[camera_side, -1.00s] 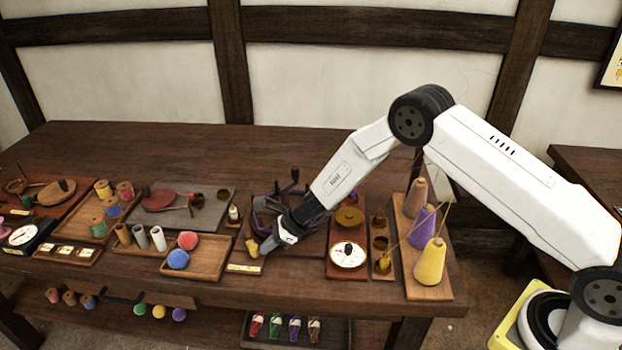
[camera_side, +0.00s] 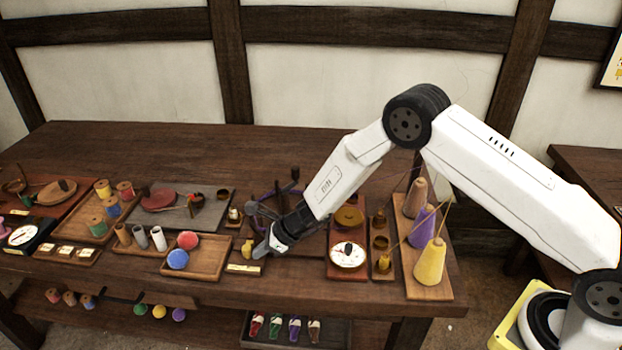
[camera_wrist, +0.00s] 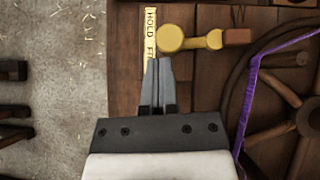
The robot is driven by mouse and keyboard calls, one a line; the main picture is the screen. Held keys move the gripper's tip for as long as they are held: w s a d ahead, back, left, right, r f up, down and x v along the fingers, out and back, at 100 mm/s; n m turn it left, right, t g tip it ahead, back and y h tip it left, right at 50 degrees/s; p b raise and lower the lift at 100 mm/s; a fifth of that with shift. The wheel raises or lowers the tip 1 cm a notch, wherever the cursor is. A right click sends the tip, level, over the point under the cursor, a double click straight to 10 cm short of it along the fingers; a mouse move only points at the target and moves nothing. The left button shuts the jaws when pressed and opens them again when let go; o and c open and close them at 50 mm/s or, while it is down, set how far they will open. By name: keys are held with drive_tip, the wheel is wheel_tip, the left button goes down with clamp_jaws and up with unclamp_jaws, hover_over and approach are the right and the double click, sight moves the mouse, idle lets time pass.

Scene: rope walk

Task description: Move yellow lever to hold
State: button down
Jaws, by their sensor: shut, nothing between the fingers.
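The yellow lever (camera_wrist: 195,39) has a round knob at its left end and a brown block at its right end in the wrist view. Its knob lies beside the label strip (camera_wrist: 151,28), next to the word HOLD; the lettering after an F is hidden by my fingers. In the side view the lever (camera_side: 247,248) stands just behind the label (camera_side: 243,268). My gripper (camera_wrist: 159,62) is shut and empty, its fingertips just below the knob in the wrist view. I cannot tell whether they touch it. It also shows in the side view (camera_side: 259,252), right of the lever.
A spoked wheel (camera_wrist: 285,125) with purple yarn is right of my gripper. A wooden tray (camera_side: 208,262) with red and blue balls lies left of the lever. A white dial (camera_side: 347,255) and yarn cones (camera_side: 430,263) stand to the right. The table's back is clear.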

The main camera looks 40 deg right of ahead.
drive_tip(key=shift+w+a+m+t+h, duration=0.15)
drive_tip(key=shift+a+m+t+h, duration=0.3)
drive_tip(key=shift+m, duration=0.35)
drive_tip(key=shift+w+a, duration=0.25)
drive_tip(key=shift+a, duration=0.5)
drive_tip(key=shift+w+a, duration=0.6)
drive_tip(key=shift+a, duration=0.2)
drive_tip(key=shift+s, duration=1.65)
drive_tip(key=s+r, duration=0.7)
drive_tip(key=shift+s, duration=0.35)
drive_tip(key=shift+r, duration=0.1)
